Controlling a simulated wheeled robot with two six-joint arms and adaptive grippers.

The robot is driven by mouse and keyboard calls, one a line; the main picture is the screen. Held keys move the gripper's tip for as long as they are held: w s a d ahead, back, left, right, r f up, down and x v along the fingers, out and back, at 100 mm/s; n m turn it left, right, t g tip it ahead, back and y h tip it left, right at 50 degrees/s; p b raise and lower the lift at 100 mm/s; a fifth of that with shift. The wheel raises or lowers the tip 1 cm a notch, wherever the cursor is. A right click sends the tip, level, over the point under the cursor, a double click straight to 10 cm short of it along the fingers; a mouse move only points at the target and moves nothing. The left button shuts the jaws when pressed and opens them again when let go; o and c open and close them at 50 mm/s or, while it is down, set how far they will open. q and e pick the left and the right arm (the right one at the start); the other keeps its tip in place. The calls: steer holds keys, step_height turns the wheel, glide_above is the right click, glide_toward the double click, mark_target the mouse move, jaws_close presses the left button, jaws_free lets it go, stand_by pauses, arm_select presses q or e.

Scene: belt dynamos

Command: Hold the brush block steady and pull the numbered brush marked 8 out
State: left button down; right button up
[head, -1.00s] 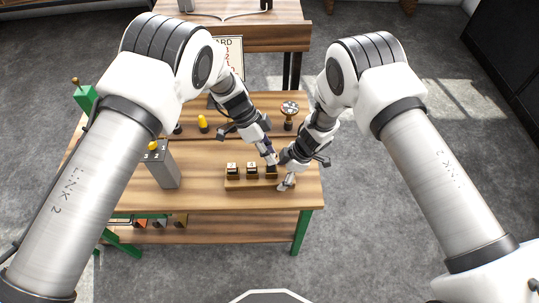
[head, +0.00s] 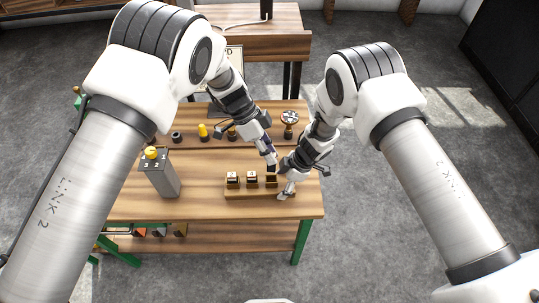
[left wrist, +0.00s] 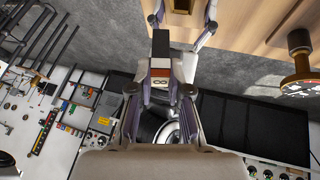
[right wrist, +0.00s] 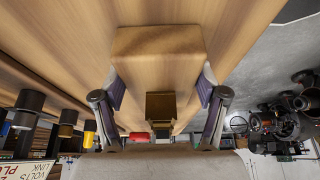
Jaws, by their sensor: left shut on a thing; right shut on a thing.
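The wooden brush block (head: 243,194) lies near the front right of the table, with brass holders in a row. The holders at its left and middle show pale numbered tops; the right-hand holder (head: 271,181) looks open and dark. My left gripper (left wrist: 160,90) is shut on a dark brush (left wrist: 161,45) with a red band and a label reading 8 turned sideways. In the head view this brush (head: 271,168) is just above the right-hand holder. My right gripper (head: 286,192) is shut on the block's right end, and the wooden end (right wrist: 160,50) fills its jaws.
A grey box (head: 162,180) with a yellow knob stands to the left of the block. A yellow-topped post (head: 203,131) and a round dial on a stand (head: 289,118) are at the back. The table between the grey box and the block is clear.

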steer(key=o, duration=1.6)
steer(key=v, duration=1.2)
